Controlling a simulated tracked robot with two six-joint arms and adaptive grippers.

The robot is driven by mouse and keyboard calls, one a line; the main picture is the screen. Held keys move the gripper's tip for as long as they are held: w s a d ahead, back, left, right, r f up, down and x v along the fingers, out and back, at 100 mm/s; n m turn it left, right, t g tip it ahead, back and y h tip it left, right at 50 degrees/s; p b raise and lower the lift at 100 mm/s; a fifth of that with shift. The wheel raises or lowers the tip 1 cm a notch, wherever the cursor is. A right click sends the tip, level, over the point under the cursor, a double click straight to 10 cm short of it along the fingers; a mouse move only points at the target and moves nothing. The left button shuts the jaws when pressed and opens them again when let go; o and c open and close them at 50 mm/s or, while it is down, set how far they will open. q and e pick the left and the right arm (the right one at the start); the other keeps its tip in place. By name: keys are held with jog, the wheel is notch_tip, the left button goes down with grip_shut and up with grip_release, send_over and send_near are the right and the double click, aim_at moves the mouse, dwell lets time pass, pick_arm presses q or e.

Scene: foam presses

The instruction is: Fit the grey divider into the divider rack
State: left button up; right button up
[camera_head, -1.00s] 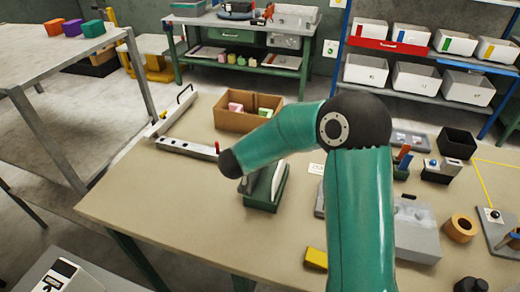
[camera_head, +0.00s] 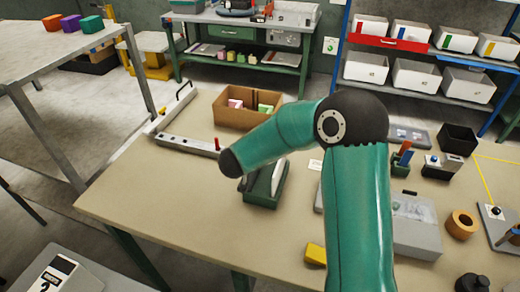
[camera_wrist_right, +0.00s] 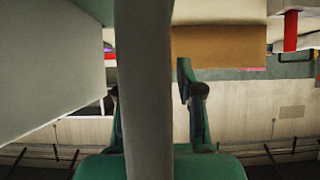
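The green divider rack (camera_head: 262,199) stands on the table below my right forearm, with a pale panel (camera_head: 279,178) upright in it. In the right wrist view a large pale panel (camera_wrist_right: 50,70) fills the left side. The grey divider (camera_wrist_right: 146,90) shows edge-on there as a long upright strip in front of my right gripper (camera_wrist_right: 158,105). The right finger stands clear of the strip with a visible gap. The left finger is partly hidden behind it. In the head view my forearm hides most of this gripper. How deep the divider sits is hidden. My left gripper is out of view.
A brown box (camera_head: 226,113) with coloured blocks stands behind the rack. A metal rail with a red peg (camera_head: 186,145) lies to its left. A yellow block (camera_head: 315,254) and a grey case (camera_head: 416,239) are to the right. The table's front left is clear.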

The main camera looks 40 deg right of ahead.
jog(key=shift+a, duration=0.1)
jog(key=v, duration=1.1)
jog(key=shift+s+a+r, duration=0.1)
jog(key=shift+a, duration=0.05)
jog(key=shift+s+a+r, duration=0.1)
jog(key=shift+s+a, duration=0.05)
